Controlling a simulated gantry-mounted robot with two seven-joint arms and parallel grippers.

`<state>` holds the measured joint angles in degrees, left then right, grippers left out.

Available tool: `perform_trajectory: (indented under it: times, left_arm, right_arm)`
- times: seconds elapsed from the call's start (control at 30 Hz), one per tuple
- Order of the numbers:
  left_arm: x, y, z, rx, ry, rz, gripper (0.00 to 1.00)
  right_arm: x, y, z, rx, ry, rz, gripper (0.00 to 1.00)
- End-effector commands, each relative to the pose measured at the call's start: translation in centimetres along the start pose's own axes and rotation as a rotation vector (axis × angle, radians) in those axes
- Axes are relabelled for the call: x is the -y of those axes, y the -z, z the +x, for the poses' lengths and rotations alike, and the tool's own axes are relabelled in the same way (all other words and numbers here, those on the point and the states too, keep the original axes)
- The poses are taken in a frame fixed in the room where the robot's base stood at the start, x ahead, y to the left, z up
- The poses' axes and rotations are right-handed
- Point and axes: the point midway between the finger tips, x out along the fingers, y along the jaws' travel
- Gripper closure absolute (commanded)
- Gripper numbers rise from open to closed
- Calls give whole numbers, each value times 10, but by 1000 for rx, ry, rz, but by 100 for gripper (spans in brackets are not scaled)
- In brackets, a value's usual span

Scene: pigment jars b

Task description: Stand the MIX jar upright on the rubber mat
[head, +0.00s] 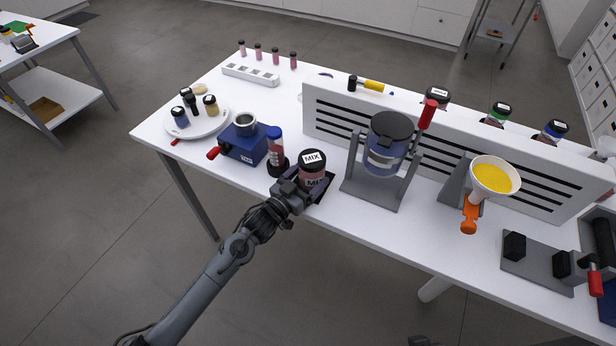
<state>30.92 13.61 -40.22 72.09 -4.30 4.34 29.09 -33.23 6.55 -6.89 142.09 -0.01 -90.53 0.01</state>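The MIX jar (313,174) has a black lid with a white MIX label and a reddish body. It looks upright at the table's front edge, at the black rubber mat (327,188). My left gripper (302,190) is at the jar's near side, its dark fingers low against or around the jar. The fingers and the jar's base overlap, so I cannot tell whether they are closed on it or whether its base touches the mat.
A grey stand with a dark drum (385,150) is close right. A slotted white panel (450,148) runs behind. A white plate (218,127) holds small jars.

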Motion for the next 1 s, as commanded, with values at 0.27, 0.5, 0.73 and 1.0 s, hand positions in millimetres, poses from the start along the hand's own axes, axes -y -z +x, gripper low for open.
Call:
perform_trajectory:
  times: [0.27,0.5,0.73,1.0]
  left_arm:
    - [0,-1,0,2,0,0,0]
    - [1,-1,-13,3,1,0,0]
    - [1,0,-50,4,1,0,0]
    - [0,0,-91,2,0,0,0]
  right_arm:
    - [0,0,0,0,-1,-1,57]
    - [-2,1,-3,1,-5,-7,57]
    - [-3,3,-10,2,-8,-10,57]
    - [-2,4,-15,1,-6,-8,57]
